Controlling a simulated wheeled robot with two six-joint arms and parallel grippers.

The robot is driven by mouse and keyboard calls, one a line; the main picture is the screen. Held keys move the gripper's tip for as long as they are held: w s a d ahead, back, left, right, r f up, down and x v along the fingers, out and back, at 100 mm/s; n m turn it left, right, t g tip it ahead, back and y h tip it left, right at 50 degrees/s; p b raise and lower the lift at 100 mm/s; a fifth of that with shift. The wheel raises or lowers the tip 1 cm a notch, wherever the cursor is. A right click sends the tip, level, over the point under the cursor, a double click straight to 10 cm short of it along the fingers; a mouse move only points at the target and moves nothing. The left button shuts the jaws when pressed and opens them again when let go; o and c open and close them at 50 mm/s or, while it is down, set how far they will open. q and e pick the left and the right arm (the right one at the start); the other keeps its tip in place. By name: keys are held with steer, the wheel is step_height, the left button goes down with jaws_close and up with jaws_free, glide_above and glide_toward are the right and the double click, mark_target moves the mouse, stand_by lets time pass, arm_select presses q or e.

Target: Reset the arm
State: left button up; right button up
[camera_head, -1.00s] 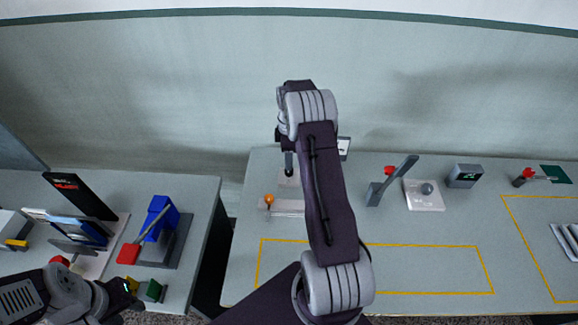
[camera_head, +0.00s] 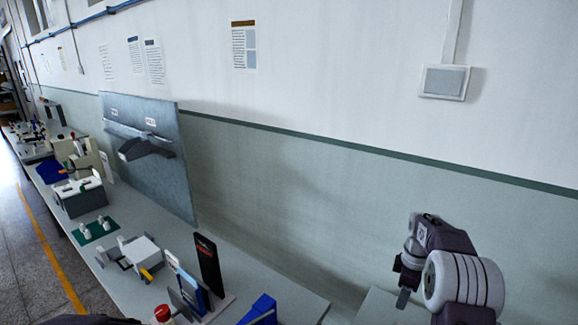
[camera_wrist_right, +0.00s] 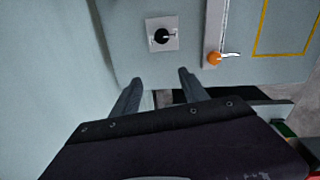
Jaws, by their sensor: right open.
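My right gripper (camera_head: 403,288) is at the right of the head view, in front of the pale green wall, with its arm folded above the table edge. In the right wrist view its two fingers (camera_wrist_right: 160,78) are spread apart with nothing between them. A black knob on a light plate (camera_wrist_right: 152,46) lies on the table beyond the fingertips. An orange ball (camera_wrist_right: 214,58) on a lever lies to its right. My left gripper does not show.
A long table on the left holds a white-grey device (camera_head: 142,250), a black upright panel (camera_head: 208,262), a blue block (camera_head: 262,308) and a grey board (camera_head: 160,160) against the wall. A yellow outline (camera_wrist_right: 262,35) marks the right table. A gap separates the tables.

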steer(key=s+a+r, duration=0.2)
steer(key=s+a, duration=0.3)
steer(key=a, duration=0.3)
steer(key=s+a+r, duration=0.2)
steer(key=s+a, duration=0.3)
steer(key=a, duration=0.3)
steer(key=s+a+f+m, duration=0.3)
steer(key=s+f+m, duration=0.3)
steer(key=s+m, duration=0.6)
steer(key=shift+s+f, duration=0.15)
